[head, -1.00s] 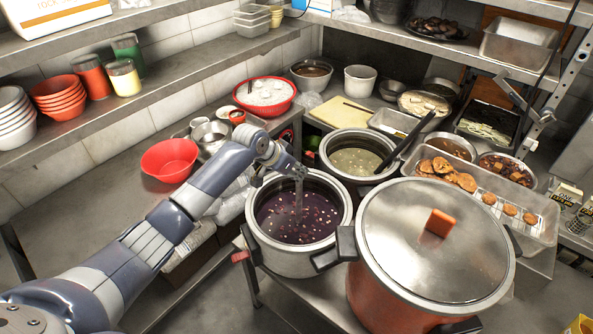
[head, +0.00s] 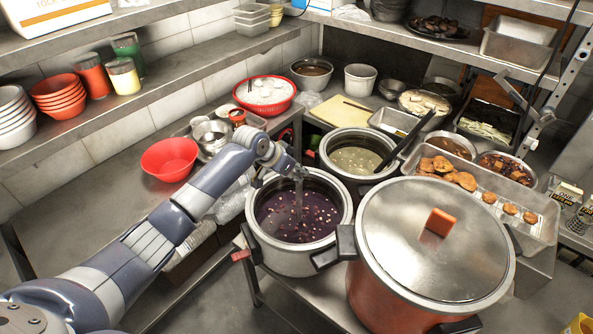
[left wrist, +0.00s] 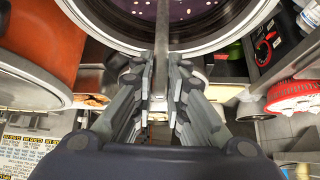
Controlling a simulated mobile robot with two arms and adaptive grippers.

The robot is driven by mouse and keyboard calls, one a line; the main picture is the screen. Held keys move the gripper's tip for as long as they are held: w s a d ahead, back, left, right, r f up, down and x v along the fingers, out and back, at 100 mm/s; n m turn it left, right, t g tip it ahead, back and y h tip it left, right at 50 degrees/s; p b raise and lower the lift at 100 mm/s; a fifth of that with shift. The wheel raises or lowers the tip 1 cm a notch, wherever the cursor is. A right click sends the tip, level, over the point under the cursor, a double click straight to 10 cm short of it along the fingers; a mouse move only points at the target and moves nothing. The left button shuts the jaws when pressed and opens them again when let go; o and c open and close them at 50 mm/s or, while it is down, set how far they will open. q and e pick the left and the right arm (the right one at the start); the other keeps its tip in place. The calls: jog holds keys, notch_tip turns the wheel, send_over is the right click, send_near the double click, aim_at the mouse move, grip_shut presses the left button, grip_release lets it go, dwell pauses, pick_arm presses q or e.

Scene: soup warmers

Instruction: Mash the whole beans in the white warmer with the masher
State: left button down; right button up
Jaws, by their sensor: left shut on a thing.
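The white warmer (head: 285,262) is a pale round pot with a metal rim, holding dark purple soup (head: 322,212) with several whole beans floating on it. My left gripper (head: 299,174) is above the far part of its opening, shut on the masher. The masher's thin grey shaft (head: 299,200) runs down upright into the soup; its lower end is hidden in the liquid. In the left wrist view the masher's grey handle (left wrist: 161,70) is between the two fingers (left wrist: 160,95), with the pot rim and soup just beyond. My right gripper is not in view.
A large orange pot with a metal lid (head: 435,245) stands close on the right. A second warmer of pale soup with a ladle (head: 355,160) is behind. A red bowl (head: 170,159) sits on the left counter, and a tray of food (head: 500,205) is at the right.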

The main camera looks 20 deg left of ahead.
pick_arm(q)
notch_tip(320, 180, down, 2)
jog(key=shift+f+b, duration=0.1)
jog(key=shift+b, duration=0.45)
notch_tip(320, 180, up, 3)
jog(key=p, duration=0.3)
jog(key=shift+r, duration=0.2)
jog(key=shift+f, duration=0.25)
notch_tip(320, 180, down, 3)
jog(key=shift+r+b, duration=0.1)
jog(key=shift+b, duration=0.75)
jog(key=shift+r, duration=0.1)
